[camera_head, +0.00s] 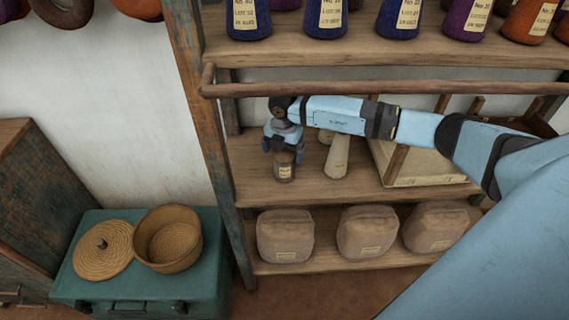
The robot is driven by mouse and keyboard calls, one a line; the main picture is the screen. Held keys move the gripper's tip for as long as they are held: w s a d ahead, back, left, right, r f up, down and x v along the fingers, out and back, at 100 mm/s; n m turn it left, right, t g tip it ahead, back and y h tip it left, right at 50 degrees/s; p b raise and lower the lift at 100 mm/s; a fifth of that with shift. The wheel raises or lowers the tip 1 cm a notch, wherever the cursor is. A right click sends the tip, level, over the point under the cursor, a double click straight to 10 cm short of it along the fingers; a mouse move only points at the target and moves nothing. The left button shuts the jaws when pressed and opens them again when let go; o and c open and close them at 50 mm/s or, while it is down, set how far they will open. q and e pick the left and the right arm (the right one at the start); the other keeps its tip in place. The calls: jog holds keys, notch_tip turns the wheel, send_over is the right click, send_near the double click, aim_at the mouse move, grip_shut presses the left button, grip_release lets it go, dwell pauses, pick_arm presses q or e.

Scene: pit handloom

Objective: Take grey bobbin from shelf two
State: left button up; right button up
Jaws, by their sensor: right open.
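A small, dark grey-brown bobbin with a pale label (284,172) stands upright near the left end of the middle shelf (255,185); it looks like the grey bobbin. My right gripper (284,152) is just above it, pointing down, with its fingers open around or beside its top. Whether the fingers touch it cannot be told, and its top is partly hidden by the gripper. My left gripper is not in view.
A pale cone (337,158) stands close right of the gripper, with another behind it. A wooden rail (400,88) runs above my arm. A pale tray (425,172) lies further right. Wrapped bundles (285,236) fill the shelf below.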

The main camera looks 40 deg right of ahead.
jog(key=f, duration=0.4)
jog(key=shift+s+f, duration=0.25)
jog(key=shift+s, duration=0.05)
jog(key=shift+c, duration=0.5)
jog(key=c, duration=0.9)
